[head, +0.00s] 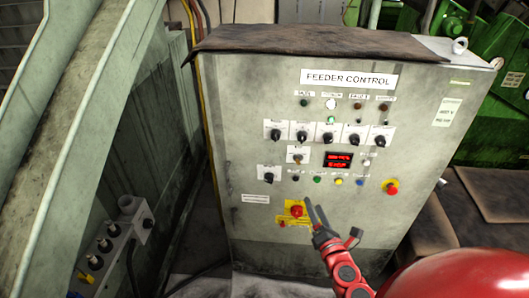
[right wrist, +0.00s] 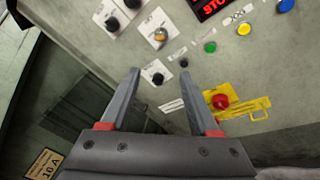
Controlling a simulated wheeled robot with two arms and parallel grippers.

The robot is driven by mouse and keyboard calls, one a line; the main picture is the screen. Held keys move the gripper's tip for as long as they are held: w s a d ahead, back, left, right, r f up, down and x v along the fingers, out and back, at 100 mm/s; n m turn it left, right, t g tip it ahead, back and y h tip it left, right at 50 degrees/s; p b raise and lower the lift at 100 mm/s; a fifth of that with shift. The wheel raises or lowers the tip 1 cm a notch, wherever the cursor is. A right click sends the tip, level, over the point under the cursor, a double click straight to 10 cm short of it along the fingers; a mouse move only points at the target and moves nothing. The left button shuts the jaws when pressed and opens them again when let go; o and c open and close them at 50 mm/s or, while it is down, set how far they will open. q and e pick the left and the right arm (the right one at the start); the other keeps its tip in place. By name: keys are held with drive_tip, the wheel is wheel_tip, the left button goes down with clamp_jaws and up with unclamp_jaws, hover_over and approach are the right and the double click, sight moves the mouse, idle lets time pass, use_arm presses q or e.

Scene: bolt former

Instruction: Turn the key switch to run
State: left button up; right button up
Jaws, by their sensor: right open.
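The grey feeder control cabinet (head: 240,120) stands in front of me. A small switch with a brass-coloured centre (head: 297,158) on a white plate looks like the key switch. It sits left of the red display and also shows near the top of the right wrist view (right wrist: 160,36). Its exact setting is too small to read. My right gripper (head: 314,203) is open and empty in front of the lower panel, below that switch. In the right wrist view its two fingers (right wrist: 159,72) are spread apart, with a black selector knob (right wrist: 157,78) showing between them. My left gripper is out of view.
A red knob on a yellow plate (head: 297,210) is close beside my right gripper. Coloured buttons and a red display (head: 338,160) sit above it. A row of black selectors (head: 326,134) runs higher up. A grey-green beam (head: 80,70) stands at the left.

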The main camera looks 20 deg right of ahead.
drive_tip(key=r, duration=0.1)
drive_tip(key=p, duration=0.3)
approach(299, 164)
drive_tip(key=shift+h, duration=0.3)
drive_tip(key=x, duration=0.7)
drive_tip(key=shift+w, duration=0.85)
clamp_jaws()
